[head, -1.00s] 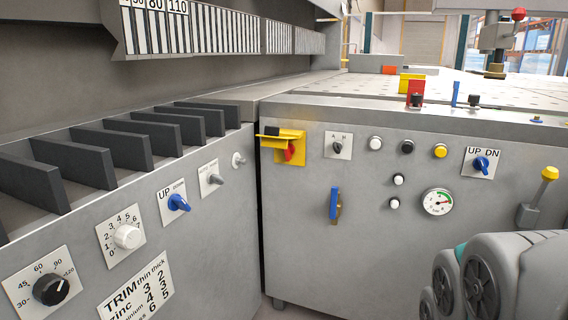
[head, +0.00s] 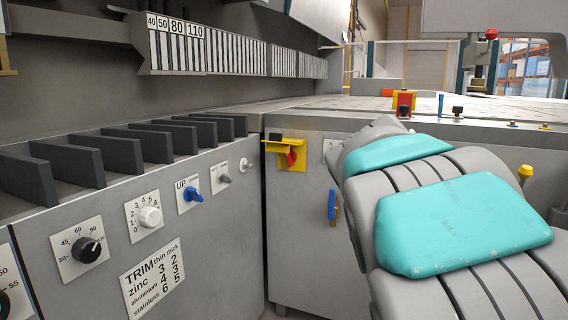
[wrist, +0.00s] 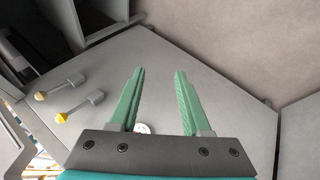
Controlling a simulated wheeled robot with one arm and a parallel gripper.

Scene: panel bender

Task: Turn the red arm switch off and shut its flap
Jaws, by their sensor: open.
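The red arm switch (head: 291,159) is a small red knob on a yellow plate, high on the left of the grey front panel in the head view. Its yellow flap (head: 276,146) sticks out above and to the left of the knob and leaves it uncovered, so it stands open. The knob's exact setting is too small to tell. My gripper (wrist: 160,72) shows in the wrist view with two green fingers, open and empty, in front of a grey panel. The switch is not in the wrist view, and my gripper is hidden in the head view.
My arm covers the panel's right side. A blue handle (head: 332,204) sits below and right of the switch. The left cabinet (head: 215,225) has knobs and meets the panel at a corner near the switch. Two yellow-tipped levers (wrist: 62,117) (wrist: 41,96) show in the wrist view.

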